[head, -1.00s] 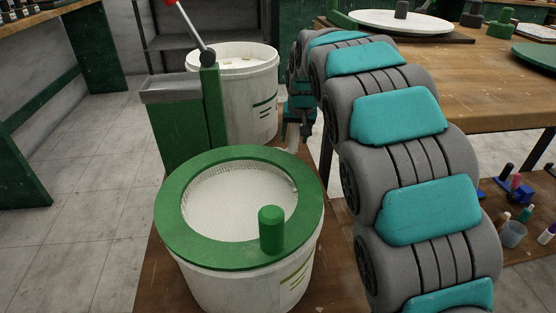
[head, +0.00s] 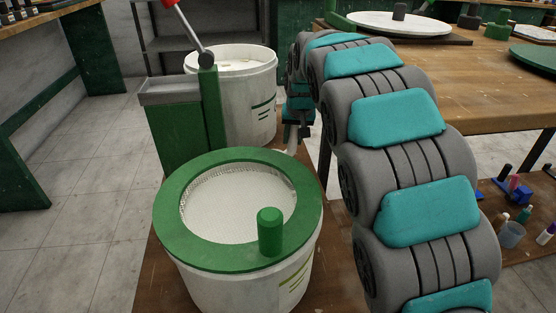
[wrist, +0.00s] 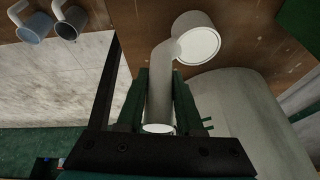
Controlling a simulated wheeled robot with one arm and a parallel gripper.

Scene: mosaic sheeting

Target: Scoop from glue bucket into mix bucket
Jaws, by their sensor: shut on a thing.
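My gripper (wrist: 158,100) is shut on the handle of a grey scoop (wrist: 160,85). The scoop's round white end points away from the fingers, over the brown board. In the head view my gripper (head: 298,122) is beside the right side of the rear white bucket (head: 250,100), with part of the scoop (head: 292,140) below it. The rear bucket is open with pale contents near its rim. The front white bucket (head: 235,285) has a green ring, a pale mesh and a green knob on top. I cannot tell which is the glue bucket and which the mix bucket.
A green stand (head: 175,120) with a red-handled lever is left of the buckets. Two grey scoops (wrist: 68,20) lie apart at the wrist view's upper left. A wooden table (head: 470,95) with discs is at the right. Bottles and a cup (head: 512,234) stand lower right.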

